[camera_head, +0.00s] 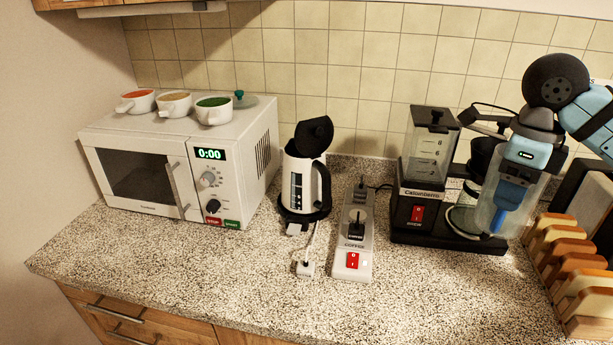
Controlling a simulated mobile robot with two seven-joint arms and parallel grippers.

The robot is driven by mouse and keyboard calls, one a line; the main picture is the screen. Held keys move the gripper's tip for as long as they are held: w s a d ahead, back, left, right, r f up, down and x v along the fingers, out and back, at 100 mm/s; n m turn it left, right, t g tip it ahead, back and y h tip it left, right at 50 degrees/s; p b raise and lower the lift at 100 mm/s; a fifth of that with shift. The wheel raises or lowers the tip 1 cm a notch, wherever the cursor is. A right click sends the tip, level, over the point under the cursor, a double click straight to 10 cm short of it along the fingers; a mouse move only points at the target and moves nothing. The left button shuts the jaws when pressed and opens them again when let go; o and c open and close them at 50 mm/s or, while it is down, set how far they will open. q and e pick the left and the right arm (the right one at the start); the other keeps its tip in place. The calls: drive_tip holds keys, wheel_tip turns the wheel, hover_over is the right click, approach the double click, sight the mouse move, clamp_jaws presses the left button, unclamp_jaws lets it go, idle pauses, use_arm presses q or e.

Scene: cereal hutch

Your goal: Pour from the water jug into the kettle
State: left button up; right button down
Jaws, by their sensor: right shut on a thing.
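The white kettle (300,183) stands upright on its black base at the middle of the counter, with its black lid (314,133) raised and its black handle to the right. The clear water jug (528,207) is at the right, beside the coffee machine, and looks nearly upright. My right gripper (507,203) reaches down at the jug and is shut on it. The clear wall makes it hard to see exactly where the fingers grip, and the water level cannot be made out. My left gripper is not in view.
A coffee machine (417,190) stands between kettle and jug. A power strip (353,245) and a white plug (305,268) lie right of and before the kettle. A microwave (190,165) bearing cups is left. A wooden rack (573,265) is at the right. The front counter (240,285) is clear.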

idle(0.4)
drive_tip(key=s+a+f+n+p, duration=0.1)
drive_tip(key=a+f+n+p, duration=0.3)
drive_tip(key=n, duration=0.9)
drive_tip(key=s+a+f+n+p, duration=0.2)
drive_tip(key=a+f+n+p, duration=0.2)
drive_tip(key=n, duration=0.9)
wheel_tip(320, 180, down, 4)
drive_tip(key=p, duration=0.3)
drive_tip(key=shift+f, duration=0.25)
drive_tip(key=shift+s, duration=0.1)
drive_tip(key=shift+d, duration=0.15)
